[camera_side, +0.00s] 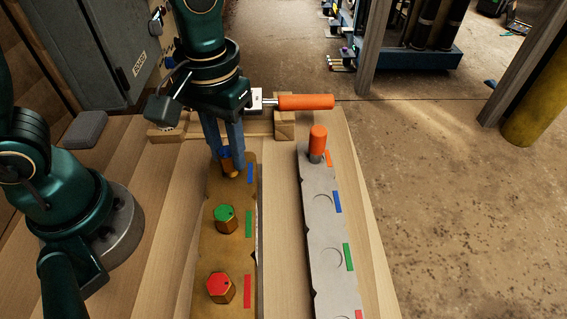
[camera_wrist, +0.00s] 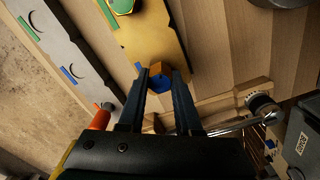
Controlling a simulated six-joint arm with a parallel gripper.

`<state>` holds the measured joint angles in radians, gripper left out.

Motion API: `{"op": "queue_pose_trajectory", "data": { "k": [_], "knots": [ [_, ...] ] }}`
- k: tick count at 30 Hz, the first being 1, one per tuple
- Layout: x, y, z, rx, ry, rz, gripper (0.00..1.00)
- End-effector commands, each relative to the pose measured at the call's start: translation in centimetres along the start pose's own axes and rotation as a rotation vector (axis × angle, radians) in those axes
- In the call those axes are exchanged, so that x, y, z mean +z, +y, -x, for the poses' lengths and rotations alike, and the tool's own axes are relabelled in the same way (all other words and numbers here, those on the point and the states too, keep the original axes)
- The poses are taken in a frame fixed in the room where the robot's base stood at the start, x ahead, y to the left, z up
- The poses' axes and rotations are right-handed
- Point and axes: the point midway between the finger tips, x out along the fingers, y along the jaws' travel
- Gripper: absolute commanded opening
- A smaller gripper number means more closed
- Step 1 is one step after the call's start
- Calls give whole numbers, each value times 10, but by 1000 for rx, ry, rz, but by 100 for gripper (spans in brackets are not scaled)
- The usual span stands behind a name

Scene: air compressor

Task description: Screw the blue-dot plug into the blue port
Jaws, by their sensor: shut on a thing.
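The blue-dot plug (camera_side: 230,170) has a brass body and a blue top. It is at the blue mark of the brass-coloured plate (camera_side: 239,261); I cannot tell whether it is seated or slightly raised. My gripper (camera_side: 229,151) points down and is shut on this plug. In the wrist view, the plug (camera_wrist: 160,82) shows between the fingertips (camera_wrist: 161,76). The blue port (camera_side: 322,199) is a round outline beside the blue mark on the grey plate (camera_side: 328,225), to the right, with nothing in it. It also shows in the wrist view (camera_wrist: 74,72).
Green (camera_side: 226,219) and red (camera_side: 220,288) plugs stand on the brass-coloured plate. An orange plug (camera_side: 318,140) stands at the grey plate's far end. An orange-handled tool (camera_side: 306,102) lies across a wooden rack (camera_side: 285,127) behind. A gap of bare wood separates the plates.

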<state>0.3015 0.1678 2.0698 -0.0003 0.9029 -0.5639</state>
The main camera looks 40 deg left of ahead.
Motion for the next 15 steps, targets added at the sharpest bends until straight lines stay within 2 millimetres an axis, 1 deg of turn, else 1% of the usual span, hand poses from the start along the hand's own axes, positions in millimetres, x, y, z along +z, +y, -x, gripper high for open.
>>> {"op": "queue_pose_trajectory", "data": {
  "k": [13, 14, 15],
  "knots": [
    [0, 0, -11, -1, -2, 0, 0],
    [0, 0, -10, 0, 0, 0, 45],
    [0, 0, -10, 0, 0, 0, 60]
  ]
}}
